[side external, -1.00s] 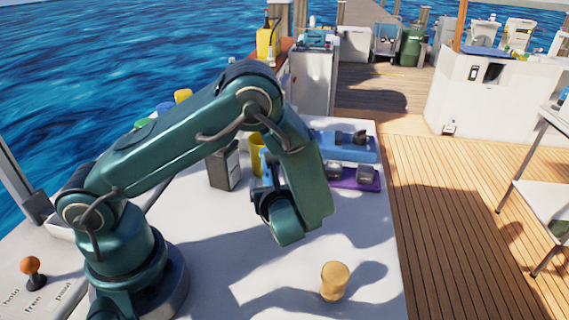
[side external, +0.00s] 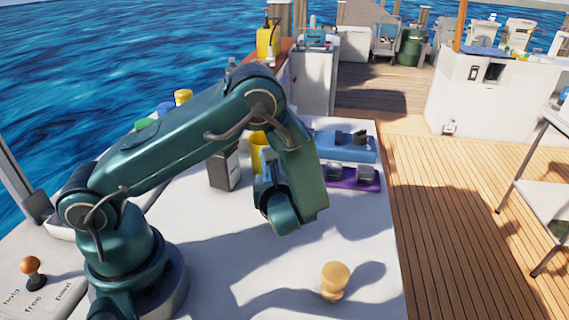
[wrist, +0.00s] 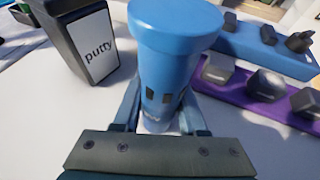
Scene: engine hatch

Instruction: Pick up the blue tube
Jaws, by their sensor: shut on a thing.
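The blue tube (wrist: 165,60) stands large in the middle of the wrist view, with a wide round cap at its top and small dark squares on its side. My gripper (wrist: 163,120) has a finger on each side of the tube's lower part and is shut on it. In the side external view my gripper (side external: 268,185) is largely covered by my own wrist. There, only a little blue shows by the wrist, and I cannot tell the tube apart from the gripper. Whether the tube touches the table is hard to tell.
A black putty box (wrist: 85,40) stands close left of the tube. A purple block (wrist: 250,90) and a blue block (wrist: 262,45), both with dark pieces, lie to the right. A yellow cup (side external: 257,145) stands behind my wrist. A wooden peg (side external: 334,280) stands at the front of the white table (side external: 350,225).

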